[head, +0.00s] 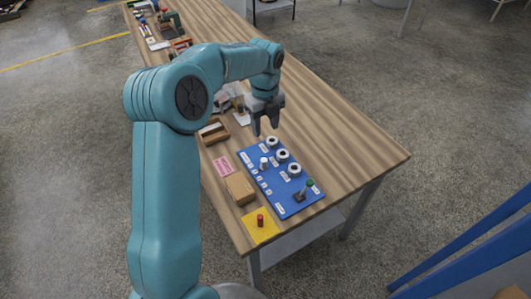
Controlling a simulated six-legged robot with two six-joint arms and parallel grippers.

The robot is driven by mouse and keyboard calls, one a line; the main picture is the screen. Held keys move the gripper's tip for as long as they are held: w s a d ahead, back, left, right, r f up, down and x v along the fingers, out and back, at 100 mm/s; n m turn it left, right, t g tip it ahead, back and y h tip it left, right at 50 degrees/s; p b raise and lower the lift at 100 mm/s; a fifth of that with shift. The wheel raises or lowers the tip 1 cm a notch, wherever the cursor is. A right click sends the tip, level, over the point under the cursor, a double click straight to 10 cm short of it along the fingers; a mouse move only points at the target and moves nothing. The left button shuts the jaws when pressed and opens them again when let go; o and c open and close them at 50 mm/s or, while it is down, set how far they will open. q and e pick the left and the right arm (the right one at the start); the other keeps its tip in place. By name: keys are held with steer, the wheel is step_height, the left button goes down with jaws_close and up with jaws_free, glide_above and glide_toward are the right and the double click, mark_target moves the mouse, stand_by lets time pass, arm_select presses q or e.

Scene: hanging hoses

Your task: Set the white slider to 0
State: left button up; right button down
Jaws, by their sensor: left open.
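A blue control panel (277,198) lies on the wooden table near its front end. A small upright white piece, which looks like the white slider (263,163), stands at the panel's upper left. Small white labels run down the panel beside it; their numbers are too small to read. My left gripper (265,127) is open and empty, fingers pointing down, in the picture just above the panel's far end and apart from the slider. My right gripper is not in view.
A red button (260,219) on a yellow plate, a brown block (240,189) and a pink card (223,165) lie close by. The table's right side is clear.

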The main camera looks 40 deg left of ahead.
mark_target(264, 160)
arm_select(q)
step_height(264, 160, down, 16)
steer(key=shift+s+a+r+p, duration=0.15)
steer(key=shift+p, duration=0.7)
steer(key=shift+a+f, duration=0.15)
steer(key=shift+f, duration=0.2)
